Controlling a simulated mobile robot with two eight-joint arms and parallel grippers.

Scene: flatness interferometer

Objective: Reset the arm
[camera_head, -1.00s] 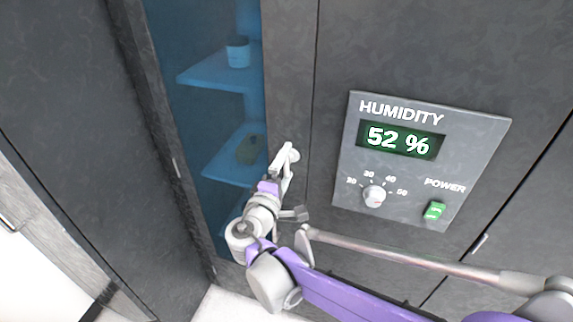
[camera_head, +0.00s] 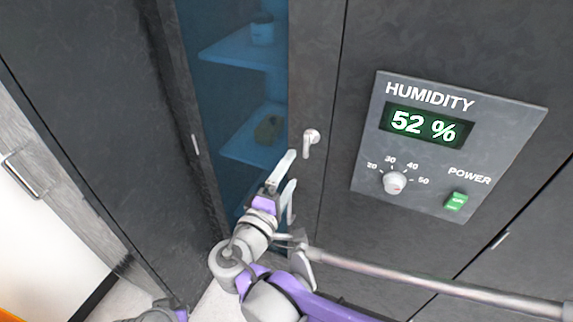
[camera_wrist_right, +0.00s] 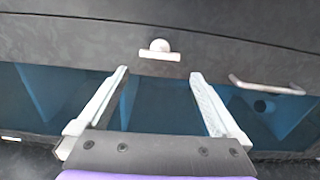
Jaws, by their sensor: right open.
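My right gripper (camera_head: 287,170) is open and empty in front of the glazed cabinet. Its two pale fingers also show in the right wrist view (camera_wrist_right: 160,74), with nothing between them. A pale door handle (camera_head: 311,140) sits on the dark frame right of the glass. The fingertips are apart from it, below and left of it in the head view. In the right wrist view the handle (camera_wrist_right: 160,50) lies just beyond the fingertips.
Behind the blue glass, shelves (camera_head: 242,55) hold a cup (camera_head: 262,30) and a dark object (camera_head: 268,130). Right of the handle is a humidity panel (camera_head: 365,180) reading 52 %, with a dial (camera_head: 394,182) and a green power switch (camera_head: 456,201). A dark panel (camera_head: 95,120) stands at left.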

